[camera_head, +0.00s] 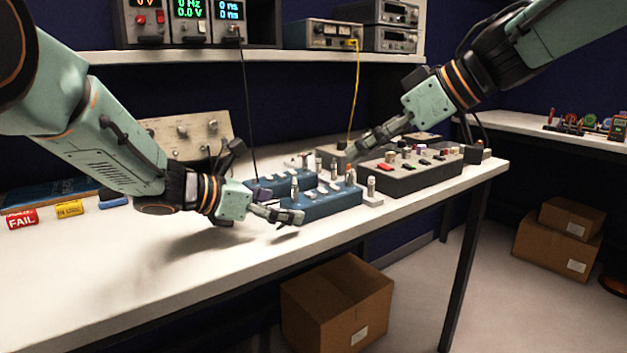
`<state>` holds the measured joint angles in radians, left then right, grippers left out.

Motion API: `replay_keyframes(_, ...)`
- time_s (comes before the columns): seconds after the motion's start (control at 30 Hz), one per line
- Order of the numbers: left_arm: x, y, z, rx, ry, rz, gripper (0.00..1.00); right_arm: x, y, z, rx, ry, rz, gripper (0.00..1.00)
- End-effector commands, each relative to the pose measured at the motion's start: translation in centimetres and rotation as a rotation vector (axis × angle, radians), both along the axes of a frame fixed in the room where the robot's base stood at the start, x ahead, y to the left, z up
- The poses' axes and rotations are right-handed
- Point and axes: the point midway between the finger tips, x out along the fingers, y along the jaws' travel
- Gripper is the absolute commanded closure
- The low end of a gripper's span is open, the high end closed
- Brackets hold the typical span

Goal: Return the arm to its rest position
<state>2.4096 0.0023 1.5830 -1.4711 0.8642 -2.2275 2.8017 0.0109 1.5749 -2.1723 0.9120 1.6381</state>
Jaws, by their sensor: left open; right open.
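My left arm comes in from the left over the white workbench (180,270). My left gripper (292,216) is open and empty, just in front of the blue test fixture (330,205). Whether it touches the bench or fixture I cannot tell. My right arm comes in from the upper right. My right gripper (352,152) is open, above the back of the bench, between the blue fixture and the dark grey button box (415,176). Its fingertips are small and partly lost against the fixture parts behind them.
A red FAIL block (22,220), a yellow block (69,209) and a blue block (113,201) lie at the bench's left. A shelf (270,56) with instruments runs above. Cables hang down from it. Cardboard boxes (337,305) stand on the floor. The bench's front middle is clear.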

Motion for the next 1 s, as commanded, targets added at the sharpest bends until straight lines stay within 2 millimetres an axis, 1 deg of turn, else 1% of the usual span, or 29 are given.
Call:
replay_keyframes(0.03,0.4,-0.8,-0.5,0.003,0.001,-0.003,0.0,0.0,0.0,0.0,0.0,0.0,0.0,0.55)
replay_keyframes(0.13,1.2,-1.9,-1.0,0.001,0.0,-0.002,0.0,0.1,0.2,-0.3,-0.002,0.003,0.0,0.55)
replay_keyframes(0.2,1.2,-1.7,-0.8,-0.001,-0.001,0.0,0.0,0.7,1.1,-1.3,-0.004,0.004,0.002,0.55)
replay_keyframes(1.0,1.1,-1.6,-0.8,0.0,0.0,0.0,0.0,6.6,10.1,-9.7,-0.001,0.001,0.002,0.55)
